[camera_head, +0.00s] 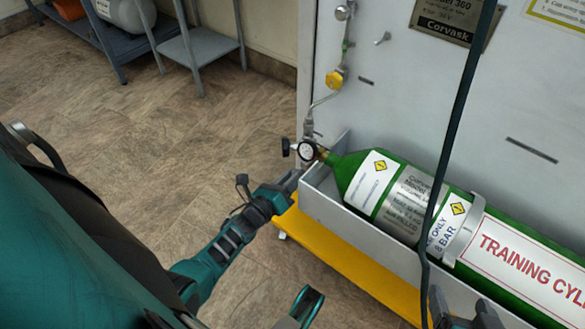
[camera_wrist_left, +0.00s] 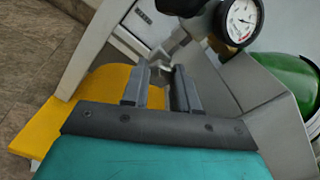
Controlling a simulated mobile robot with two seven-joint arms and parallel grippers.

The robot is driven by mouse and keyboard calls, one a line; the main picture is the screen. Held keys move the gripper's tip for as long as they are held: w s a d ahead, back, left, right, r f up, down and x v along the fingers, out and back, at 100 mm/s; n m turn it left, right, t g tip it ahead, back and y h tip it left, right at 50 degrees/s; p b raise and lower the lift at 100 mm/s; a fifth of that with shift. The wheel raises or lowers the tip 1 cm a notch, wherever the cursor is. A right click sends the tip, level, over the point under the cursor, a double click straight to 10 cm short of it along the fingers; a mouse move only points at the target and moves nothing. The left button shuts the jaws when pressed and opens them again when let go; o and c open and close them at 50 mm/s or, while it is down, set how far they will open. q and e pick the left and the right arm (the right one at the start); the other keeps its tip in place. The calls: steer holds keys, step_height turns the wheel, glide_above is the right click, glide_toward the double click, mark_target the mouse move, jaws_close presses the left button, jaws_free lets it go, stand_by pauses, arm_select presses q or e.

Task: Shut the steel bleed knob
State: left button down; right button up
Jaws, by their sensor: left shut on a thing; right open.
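My left gripper (camera_head: 292,180) is at the end of the grey trough, just below the pressure gauge (camera_head: 306,150). In the left wrist view its two fingers (camera_wrist_left: 160,78) point up the picture, shut on a small grey part between their tips. This seems to be the steel bleed knob (camera_wrist_left: 160,67), mostly hidden, so its turn cannot be read. The gauge (camera_wrist_left: 241,20) and a black knob (camera_wrist_left: 182,6) are just beyond the tips. The green cylinder (camera_head: 340,170) lies in the trough. My right gripper (camera_head: 462,313) is open and empty at the bottom edge.
The grey trough (camera_head: 322,200) has a yellow base (camera_head: 345,262) along its front. A pipe with a yellow fitting (camera_head: 336,79) runs up the grey panel (camera_head: 420,95). A black cable (camera_head: 452,130) hangs in front of the cylinder.

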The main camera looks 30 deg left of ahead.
arm_select(q)
steer(key=shift+w+r+m, duration=0.1)
steer(key=shift+w+m, duration=0.05)
steer(key=shift+m, duration=4.55)
steer(key=c, duration=0.9)
jaws_free()
steer(key=shift+o, duration=0.2)
